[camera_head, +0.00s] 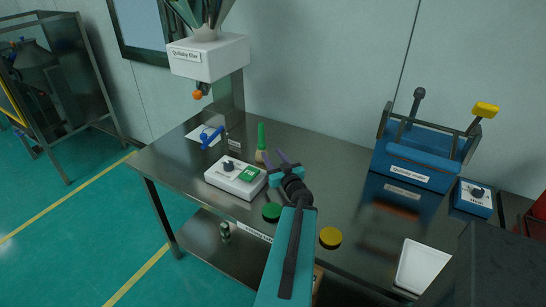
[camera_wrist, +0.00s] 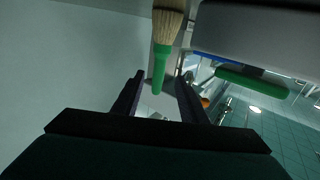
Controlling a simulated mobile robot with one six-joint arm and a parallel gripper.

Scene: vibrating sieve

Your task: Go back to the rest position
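My gripper (camera_head: 275,154) is over the middle of the metal table (camera_head: 330,160), with its two fingers spread apart and nothing seen between them in the head view. A brush (camera_head: 261,140) with a green handle and pale bristles stands upright, handle up, just beyond and left of the fingertips. In the wrist view the two fingers of my gripper (camera_wrist: 160,78) are apart. The brush's green handle (camera_wrist: 161,62) shows between and beyond them, with a visible gap on each side. Whether the fingertips reach around the handle is hard to tell.
A white control box (camera_head: 222,183) with a dark knob lies left of my gripper. A white labelled box (camera_head: 232,52) overhangs the back left. A blue machine (camera_head: 407,160), blue knob box (camera_head: 473,199) and white tray (camera_head: 421,265) stand right. Green (camera_head: 271,212) and yellow (camera_head: 330,237) discs flank my arm.

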